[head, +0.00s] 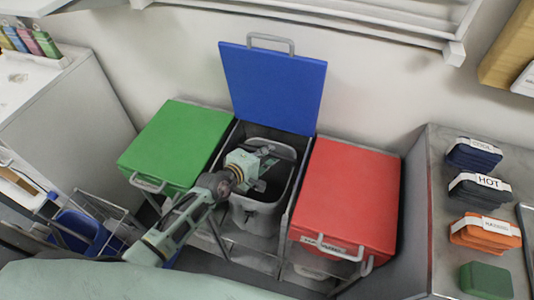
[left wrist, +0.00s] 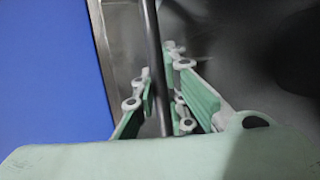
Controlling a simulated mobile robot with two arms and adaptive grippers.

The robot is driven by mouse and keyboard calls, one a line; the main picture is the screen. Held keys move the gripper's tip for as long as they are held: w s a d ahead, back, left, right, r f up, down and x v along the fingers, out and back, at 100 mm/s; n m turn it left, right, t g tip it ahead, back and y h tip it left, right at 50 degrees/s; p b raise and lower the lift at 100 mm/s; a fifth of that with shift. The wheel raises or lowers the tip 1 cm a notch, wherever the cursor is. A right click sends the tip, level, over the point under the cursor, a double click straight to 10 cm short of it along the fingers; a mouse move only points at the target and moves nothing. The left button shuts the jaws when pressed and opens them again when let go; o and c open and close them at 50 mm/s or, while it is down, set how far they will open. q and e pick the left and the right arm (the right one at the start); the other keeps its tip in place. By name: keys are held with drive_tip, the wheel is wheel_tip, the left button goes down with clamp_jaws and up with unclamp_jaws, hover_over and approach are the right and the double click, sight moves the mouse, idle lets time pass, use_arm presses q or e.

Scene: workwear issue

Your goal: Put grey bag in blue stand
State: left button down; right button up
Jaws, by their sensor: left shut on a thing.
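The blue stand has its blue lid (head: 272,85) raised, standing upright against the wall side. The grey bag (head: 258,217) sits inside the stand's open metal frame, between the green and red stands, with its dark opening facing up. My left gripper (head: 266,167) is over the bag's opening, at its upper part. The blue lid (left wrist: 50,70) fills the left of that view. My right gripper is not in view.
A closed green-lidded stand (head: 175,143) is on the left and a closed red-lidded stand (head: 348,195) on the right, both close by. A grey cabinet (head: 425,190) with labelled stacks is at the far right. A wire-framed blue bin (head: 75,228) is at lower left.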

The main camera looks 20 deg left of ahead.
use_arm(q)
drive_tip(key=c, duration=1.7)
unclamp_jaws()
drive_tip(key=shift+s+f, duration=0.25)
drive_tip(key=shift+f, duration=0.75)
drive_tip(key=shift+r, duration=0.1)
drive_tip(key=shift+w+r, duration=0.15)
drive_tip(key=v, duration=1.2)
drive_tip(key=shift+a+r, duration=0.1)
drive_tip(key=shift+r, duration=0.05)
